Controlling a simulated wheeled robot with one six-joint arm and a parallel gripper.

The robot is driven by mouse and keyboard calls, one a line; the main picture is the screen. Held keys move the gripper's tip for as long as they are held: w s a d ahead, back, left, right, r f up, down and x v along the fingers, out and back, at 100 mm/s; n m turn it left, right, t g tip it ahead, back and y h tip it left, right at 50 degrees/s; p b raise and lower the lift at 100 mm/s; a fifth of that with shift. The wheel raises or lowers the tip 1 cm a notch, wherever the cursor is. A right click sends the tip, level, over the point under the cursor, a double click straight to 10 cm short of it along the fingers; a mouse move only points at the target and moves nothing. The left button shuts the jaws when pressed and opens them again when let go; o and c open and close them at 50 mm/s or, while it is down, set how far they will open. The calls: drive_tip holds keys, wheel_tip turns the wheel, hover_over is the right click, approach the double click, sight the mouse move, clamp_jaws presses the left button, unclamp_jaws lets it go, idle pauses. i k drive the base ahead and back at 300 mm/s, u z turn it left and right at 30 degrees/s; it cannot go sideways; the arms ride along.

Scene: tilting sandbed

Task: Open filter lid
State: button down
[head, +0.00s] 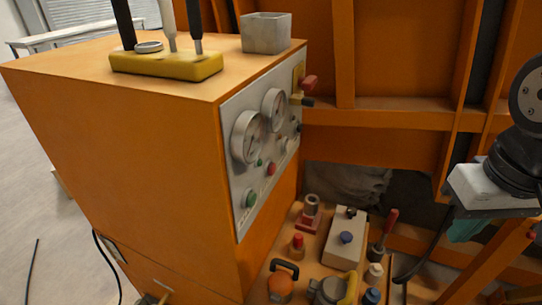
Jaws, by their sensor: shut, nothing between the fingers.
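A round orange cap with a black arched handle (281,285) stands on the bench at the bottom of the head view. To its right is a grey round fitting with a yellow handle (332,290), cut off by the lower edge. I cannot tell for certain which is the filter lid. Neither looks visibly raised. My gripper (487,188) is at the right edge, high above and to the right of both, touching neither. It is shut and empty. Its fingertips are hard to make out.
A tall orange cabinet (115,150) with a gauge panel (250,175) rises left of the bench. A pale box with a blue knob (345,240), a red-handled tool (384,236) and several small caps crowd the bench. An orange frame (400,130) stands behind.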

sight(331, 290)
drive_tip(key=z, duration=0.05)
drive_tip(key=k, duration=0.5)
drive_tip(key=u, duration=0.95)
drive_tip(key=k, duration=0.8)
drive_tip(key=z, duration=1)
drive_tip(key=i, duration=0.5)
